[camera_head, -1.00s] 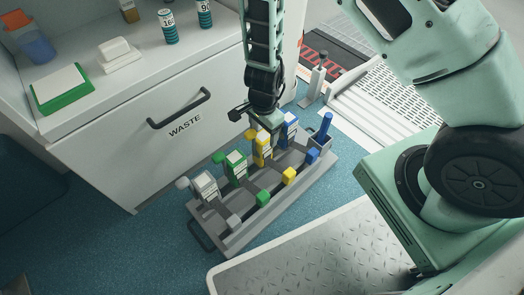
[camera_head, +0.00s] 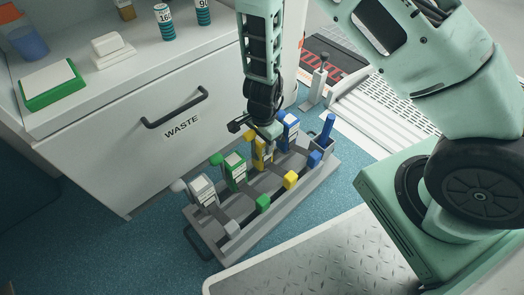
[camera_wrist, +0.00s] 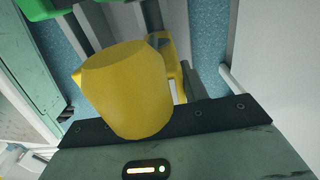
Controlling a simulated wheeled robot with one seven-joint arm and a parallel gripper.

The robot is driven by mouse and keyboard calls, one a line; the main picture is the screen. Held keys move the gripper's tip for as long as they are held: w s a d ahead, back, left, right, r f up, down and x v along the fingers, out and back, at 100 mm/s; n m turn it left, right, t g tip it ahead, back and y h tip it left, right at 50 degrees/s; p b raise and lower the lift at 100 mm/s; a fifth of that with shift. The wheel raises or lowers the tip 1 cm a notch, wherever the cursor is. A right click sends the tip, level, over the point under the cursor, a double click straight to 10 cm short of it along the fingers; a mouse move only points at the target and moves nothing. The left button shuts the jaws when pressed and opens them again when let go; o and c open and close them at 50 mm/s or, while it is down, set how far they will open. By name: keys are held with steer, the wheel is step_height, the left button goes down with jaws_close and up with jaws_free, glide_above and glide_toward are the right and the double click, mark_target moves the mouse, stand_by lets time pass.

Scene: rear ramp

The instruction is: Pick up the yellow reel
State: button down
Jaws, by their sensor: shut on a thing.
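The yellow reel (camera_head: 261,157) stands in the grey rack (camera_head: 236,240) on the floor, between the green reel (camera_head: 235,171) and the blue reel (camera_head: 287,131). My gripper (camera_head: 268,133) comes down from above and is shut on the yellow reel's upper end. In the wrist view the yellow reel (camera_wrist: 128,88) shows large, its rounded end right at my gripper's dark edge. My gripper hides part of the reel in the head view. I cannot tell whether the reel is lifted off its seat.
A grey reel (camera_head: 202,191) stands at the rack's left end. The white drawer front with a black handle (camera_head: 175,108) is close behind the rack. A metal tread plate (camera_head: 335,250) lies in front. A white slatted panel (camera_head: 385,105) is at the right.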

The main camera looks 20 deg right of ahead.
steer(key=shift+r, duration=0.1)
step_height(320, 180, up, 28)
steer(key=p, duration=1.8)
steer(key=shift+p, duration=0.35)
steer(key=shift+r+p, duration=1.45)
steer(key=shift+p, duration=0.3)
